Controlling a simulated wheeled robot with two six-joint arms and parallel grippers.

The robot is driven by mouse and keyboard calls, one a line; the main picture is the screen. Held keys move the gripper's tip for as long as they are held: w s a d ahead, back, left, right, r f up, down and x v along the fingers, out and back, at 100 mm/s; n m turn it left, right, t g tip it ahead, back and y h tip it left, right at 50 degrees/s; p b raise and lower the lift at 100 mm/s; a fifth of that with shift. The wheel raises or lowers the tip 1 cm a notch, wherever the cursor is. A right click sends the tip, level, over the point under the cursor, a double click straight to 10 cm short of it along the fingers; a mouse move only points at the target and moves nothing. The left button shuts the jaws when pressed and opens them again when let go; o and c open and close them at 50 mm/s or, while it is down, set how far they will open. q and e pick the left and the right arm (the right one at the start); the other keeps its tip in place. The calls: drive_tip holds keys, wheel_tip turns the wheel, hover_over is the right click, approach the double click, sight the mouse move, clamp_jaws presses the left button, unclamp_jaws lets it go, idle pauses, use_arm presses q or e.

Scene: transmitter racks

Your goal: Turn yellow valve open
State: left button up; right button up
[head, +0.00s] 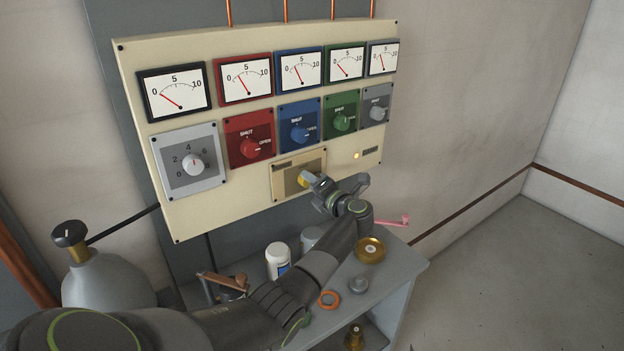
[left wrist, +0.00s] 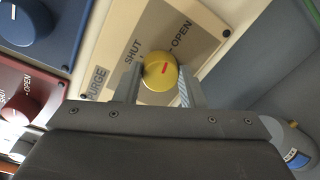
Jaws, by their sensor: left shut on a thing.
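The yellow valve (head: 304,180) is a round knob on a beige plate (head: 284,186) low on the cream panel. In the left wrist view the yellow valve (left wrist: 158,72) carries a short red mark, and SHUT, OPEN and PURGE are printed around it on the plate (left wrist: 204,45). My left gripper (head: 313,182) reaches up to the knob and partly hides it and the plate in the head view. In the left wrist view its two fingers (left wrist: 160,88) are closed on either side of the knob. My right gripper is not in view.
Red (head: 250,148), blue (head: 299,134) and green (head: 342,122) valve knobs sit just above on the panel (head: 220,215). Below, a grey bench (head: 405,262) holds a white jar (head: 278,261), a brass piece (head: 370,250) and an orange ring (head: 329,299). Open floor lies right.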

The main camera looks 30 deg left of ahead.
use_arm(q)
drive_tip(key=shift+m+p, duration=0.5)
drive_tip(key=shift+m, duration=0.7)
drive_tip(key=shift+f+m, duration=0.1)
drive_tip(key=shift+m, duration=0.2)
drive_tip(key=o, duration=1)
drive_tip(key=b+v, duration=0.6)
drive_tip(key=v, duration=1.1)
drive_tip(key=shift+d, duration=0.3)
